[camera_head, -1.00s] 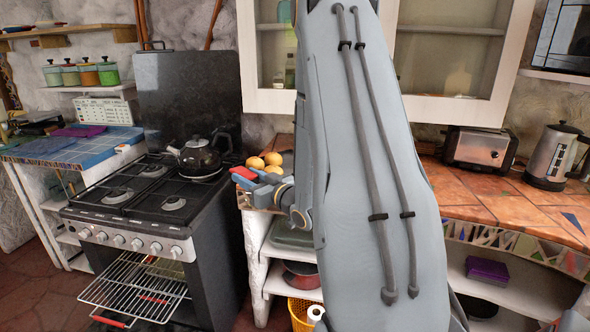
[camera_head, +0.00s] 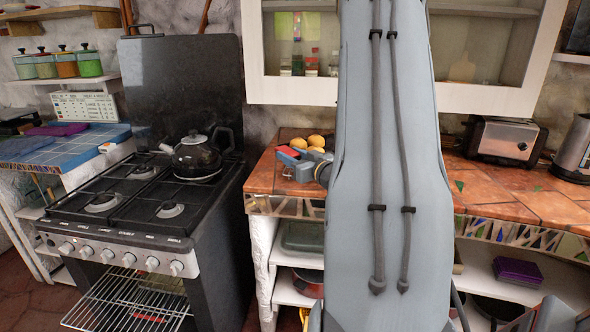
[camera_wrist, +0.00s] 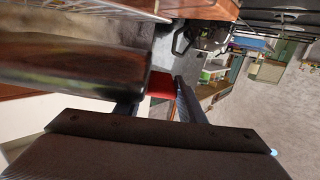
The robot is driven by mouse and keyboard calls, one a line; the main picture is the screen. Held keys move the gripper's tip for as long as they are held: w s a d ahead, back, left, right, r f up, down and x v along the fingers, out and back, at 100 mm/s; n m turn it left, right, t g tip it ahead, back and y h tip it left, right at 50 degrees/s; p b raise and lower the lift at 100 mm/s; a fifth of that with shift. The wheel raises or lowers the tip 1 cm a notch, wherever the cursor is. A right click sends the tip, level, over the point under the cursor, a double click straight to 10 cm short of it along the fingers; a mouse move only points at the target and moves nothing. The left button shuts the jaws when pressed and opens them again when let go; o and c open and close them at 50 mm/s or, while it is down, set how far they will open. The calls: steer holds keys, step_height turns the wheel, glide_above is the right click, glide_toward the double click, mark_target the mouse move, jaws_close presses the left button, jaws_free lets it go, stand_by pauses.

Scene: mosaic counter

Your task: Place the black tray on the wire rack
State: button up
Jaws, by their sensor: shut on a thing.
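The wire rack (camera_head: 125,302) sticks out of the open front of the stove, low at the left in the head view. My gripper (camera_head: 299,158) is over the counter corner, right of the stove and partly behind my arm. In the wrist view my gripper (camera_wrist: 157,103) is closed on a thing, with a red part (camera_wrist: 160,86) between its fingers. A large dark, glossy shape fills the left of the wrist view; I cannot tell whether it is the black tray. I cannot make out the black tray for certain in the head view.
A black kettle (camera_head: 199,155) stands on the stove (camera_head: 120,205). Yellow-orange fruits (camera_head: 312,142) lie on the counter by my gripper. A toaster (camera_head: 499,139) and a steel kettle (camera_head: 575,150) stand farther right. My arm hides the middle of the counter.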

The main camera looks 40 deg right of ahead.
steer(key=shift+f+p, duration=0.3)
steer(key=shift+f, duration=2.3)
steer(key=o, duration=1.3)
steer(key=shift+s, duration=0.1)
steer(key=s+a+b, duration=0.1)
steer(key=s+b, duration=0.1)
steer(key=s, duration=0.9)
steer(key=shift+s+a+r, duration=0.2)
steer(key=shift+s+r, duration=0.05)
steer(key=shift+s, duration=0.15)
